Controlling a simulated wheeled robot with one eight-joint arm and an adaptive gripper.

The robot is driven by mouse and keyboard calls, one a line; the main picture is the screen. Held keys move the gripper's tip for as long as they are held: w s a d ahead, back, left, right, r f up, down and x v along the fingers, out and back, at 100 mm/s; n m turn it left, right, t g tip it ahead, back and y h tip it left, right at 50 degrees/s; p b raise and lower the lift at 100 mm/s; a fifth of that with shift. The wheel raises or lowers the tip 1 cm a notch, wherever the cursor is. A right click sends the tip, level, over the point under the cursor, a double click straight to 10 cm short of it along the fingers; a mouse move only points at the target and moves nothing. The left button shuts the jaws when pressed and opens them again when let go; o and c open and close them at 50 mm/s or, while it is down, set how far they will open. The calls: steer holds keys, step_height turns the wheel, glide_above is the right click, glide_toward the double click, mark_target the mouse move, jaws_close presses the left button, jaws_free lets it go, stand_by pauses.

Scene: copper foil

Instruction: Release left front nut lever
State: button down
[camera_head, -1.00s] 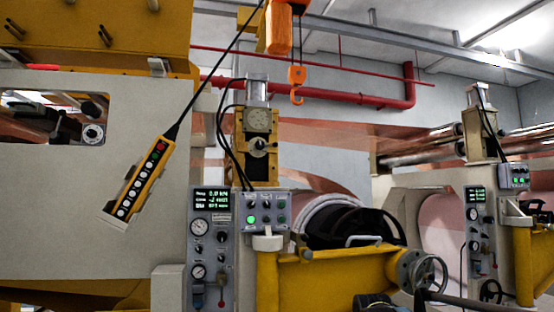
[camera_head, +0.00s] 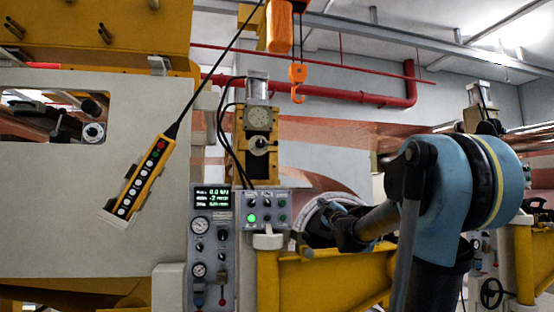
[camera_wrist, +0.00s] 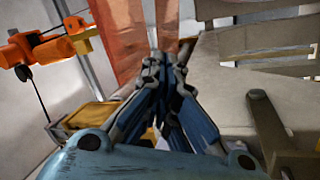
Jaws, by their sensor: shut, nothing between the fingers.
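My gripper (camera_head: 328,210) is shut and empty in the head view, in front of the roll end above the yellow arm (camera_head: 320,280). In the wrist view the closed fingers (camera_wrist: 165,65) point up the picture, with nothing between them. I cannot make out the left front nut lever for certain in either view. The black hub and handwheel at the end of the yellow arm are hidden behind my arm.
A grey control panel (camera_head: 212,240) with gauges and a button box (camera_head: 262,210) stand left of my gripper. A yellow pendant (camera_head: 143,178) hangs further left. Copper foil (camera_wrist: 120,35) stretches behind the fingers.

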steer(key=w+a+r+n+t+y, duration=0.1)
steer(key=w+a+r+n+y, duration=0.1)
steer(key=a+r+n+y, duration=0.6)
steer(key=n+g+y, duration=1.5)
steer(key=n+y, duration=0.1)
steer(key=n, duration=0.4)
glide_toward(267, 144)
steer(key=x, duration=0.4)
steer(key=shift+d+r, duration=0.35)
steer(key=shift+a+r+n+g+h, duration=0.15)
steer(key=shift+n+g+h, duration=0.15)
steer(key=shift+g, duration=0.2)
steer(key=shift+d+r+g, duration=0.1)
steer(key=shift+d+g, duration=0.15)
steer(key=shift+g, duration=0.05)
